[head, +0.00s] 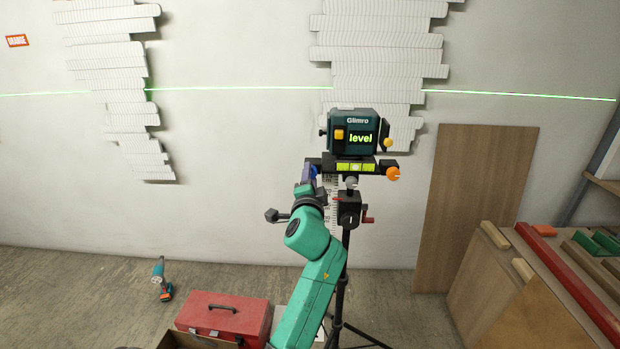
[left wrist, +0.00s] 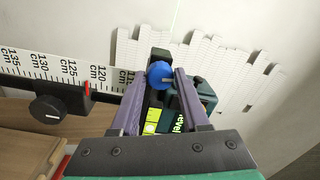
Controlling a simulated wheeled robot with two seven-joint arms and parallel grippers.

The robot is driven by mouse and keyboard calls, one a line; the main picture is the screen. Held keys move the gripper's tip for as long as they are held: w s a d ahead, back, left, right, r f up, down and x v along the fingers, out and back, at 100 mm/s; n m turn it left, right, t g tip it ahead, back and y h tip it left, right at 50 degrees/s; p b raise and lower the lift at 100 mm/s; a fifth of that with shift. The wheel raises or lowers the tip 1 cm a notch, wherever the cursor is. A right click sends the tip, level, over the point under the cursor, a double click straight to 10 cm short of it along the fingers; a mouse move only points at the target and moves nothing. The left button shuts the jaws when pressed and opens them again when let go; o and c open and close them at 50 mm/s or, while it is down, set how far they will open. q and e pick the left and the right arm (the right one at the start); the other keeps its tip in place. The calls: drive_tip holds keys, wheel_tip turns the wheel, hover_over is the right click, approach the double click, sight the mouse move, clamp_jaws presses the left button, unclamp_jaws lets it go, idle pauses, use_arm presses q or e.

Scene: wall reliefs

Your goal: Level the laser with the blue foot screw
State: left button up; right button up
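The dark green laser (head: 352,134) stands on a black base on the tripod (head: 342,290), and its screen reads "level". It throws a green line (head: 230,88) across the wall, which looks about level. The yellow-green bubble vial (head: 356,167) is on the base's front and also shows in the left wrist view (left wrist: 152,122). An orange foot screw (head: 393,174) is at the right, a grey one (head: 351,183) in front. My left gripper (head: 309,174) is at the base's left end. In the left wrist view its fingers are shut on the blue foot screw (left wrist: 160,74). My right gripper is out of view.
White slatted reliefs (head: 112,95) hang on the wall. A red toolbox (head: 222,318) and a drill (head: 161,280) are on the floor at left. A scale (left wrist: 75,70) runs beside my left gripper.

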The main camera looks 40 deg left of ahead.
use_arm(q)
drive_tip(key=shift+o, duration=1.2)
drive_tip(key=b+v, duration=0.3)
drive_tip(key=v, duration=1.1)
drive_tip(key=shift+s+d, duration=0.2)
